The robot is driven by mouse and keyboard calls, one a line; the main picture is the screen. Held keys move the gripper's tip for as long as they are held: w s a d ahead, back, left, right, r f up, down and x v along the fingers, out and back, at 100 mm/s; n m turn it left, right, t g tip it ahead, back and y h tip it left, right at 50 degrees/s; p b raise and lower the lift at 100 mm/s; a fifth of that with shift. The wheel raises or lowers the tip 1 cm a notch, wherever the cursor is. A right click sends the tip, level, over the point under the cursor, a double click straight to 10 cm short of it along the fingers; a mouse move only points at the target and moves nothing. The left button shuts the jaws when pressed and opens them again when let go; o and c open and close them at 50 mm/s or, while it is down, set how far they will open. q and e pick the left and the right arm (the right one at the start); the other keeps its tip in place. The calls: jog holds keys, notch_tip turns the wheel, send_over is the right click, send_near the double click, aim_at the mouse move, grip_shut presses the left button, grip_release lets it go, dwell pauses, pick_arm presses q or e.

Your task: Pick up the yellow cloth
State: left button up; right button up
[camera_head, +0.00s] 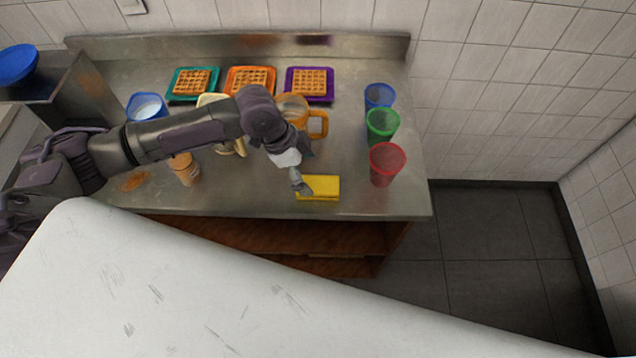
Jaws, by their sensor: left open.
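The yellow cloth (322,187) lies folded on the steel counter near its front edge, right of centre. My left arm reaches in from the left, and my left gripper (301,187) points down at the left end of the cloth. The gripper is open, with nothing seen between its fingers. It overlaps the cloth's left edge in the picture; I cannot tell whether it touches it. My right gripper is not in view.
Red (387,163), green (382,125) and blue (379,96) cups stand right of the cloth. An orange mug (317,124) stands behind my gripper. Waffles on teal, orange and purple plates line the back. A shaker bottle (184,169) and a brown spill (134,181) are at left.

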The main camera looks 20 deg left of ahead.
aim_at(316, 184)
pick_arm(q)
jog(key=p+x, duration=0.2)
jog(key=x, duration=0.3)
jog(key=shift+f, duration=0.3)
jog(key=shift+f, duration=0.2)
dwell(0.3)
jog(key=shift+c, duration=0.4)
jog(key=c, duration=1.1)
notch_tip(316, 184, up, 9)
jog(key=shift+r+b, duration=0.2)
jog(key=shift+b, duration=0.9)
jog(key=shift+r, duration=0.6)
